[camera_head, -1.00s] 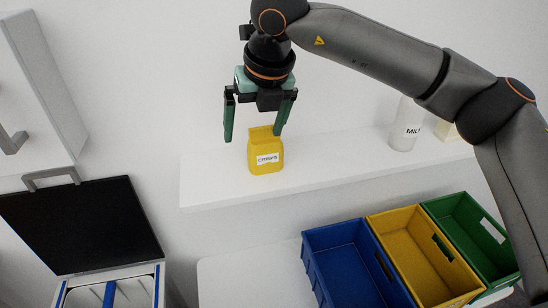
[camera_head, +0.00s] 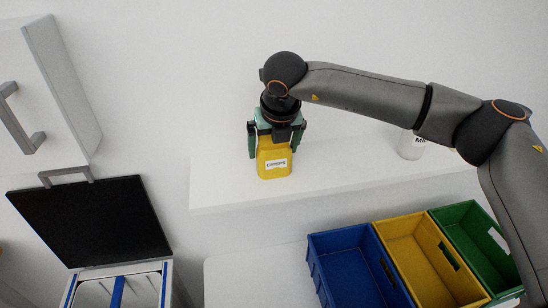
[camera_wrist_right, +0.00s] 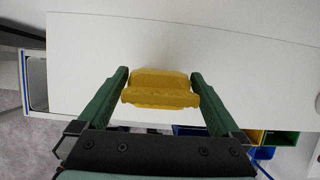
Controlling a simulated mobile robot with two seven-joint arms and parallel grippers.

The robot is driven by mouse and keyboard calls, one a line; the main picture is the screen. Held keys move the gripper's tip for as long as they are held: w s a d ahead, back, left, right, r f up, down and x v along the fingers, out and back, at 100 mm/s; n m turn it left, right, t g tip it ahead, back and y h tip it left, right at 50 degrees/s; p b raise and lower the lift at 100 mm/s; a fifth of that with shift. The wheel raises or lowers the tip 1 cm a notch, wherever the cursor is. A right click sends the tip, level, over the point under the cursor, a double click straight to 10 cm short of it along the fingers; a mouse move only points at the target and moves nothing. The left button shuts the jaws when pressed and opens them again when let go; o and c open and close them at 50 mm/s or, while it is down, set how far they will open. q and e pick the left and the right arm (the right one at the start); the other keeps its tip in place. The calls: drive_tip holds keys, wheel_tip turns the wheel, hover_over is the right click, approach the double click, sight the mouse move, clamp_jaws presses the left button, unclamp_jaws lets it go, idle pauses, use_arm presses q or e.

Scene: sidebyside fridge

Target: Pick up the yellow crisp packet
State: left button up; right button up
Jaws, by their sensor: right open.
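The yellow crisp packet (camera_head: 274,160) stands upright on a white shelf (camera_head: 215,190), its white "CRISPS" label facing me. My right gripper (camera_head: 275,150) is over the packet from above, with one green finger on each side of its upper part. In the right wrist view the packet (camera_wrist_right: 160,88) lies between the two open fingers of my right gripper (camera_wrist_right: 160,95). A gap shows beside the left finger; the right finger is very close, and I cannot tell if it touches. My left gripper is not in view.
A white milk bottle (camera_head: 411,146) stands farther right on the shelf, partly behind my arm. Below are a blue crate (camera_head: 325,240), a yellow crate (camera_head: 388,226) and a green crate (camera_head: 447,213). At left are a white cabinet door (camera_head: 60,90) and a raised black lid (camera_head: 90,225).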

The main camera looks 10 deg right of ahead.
drive_tip(key=shift+x, duration=0.8)
drive_tip(key=shift+c, duration=0.2)
drive_tip(key=c, duration=0.9)
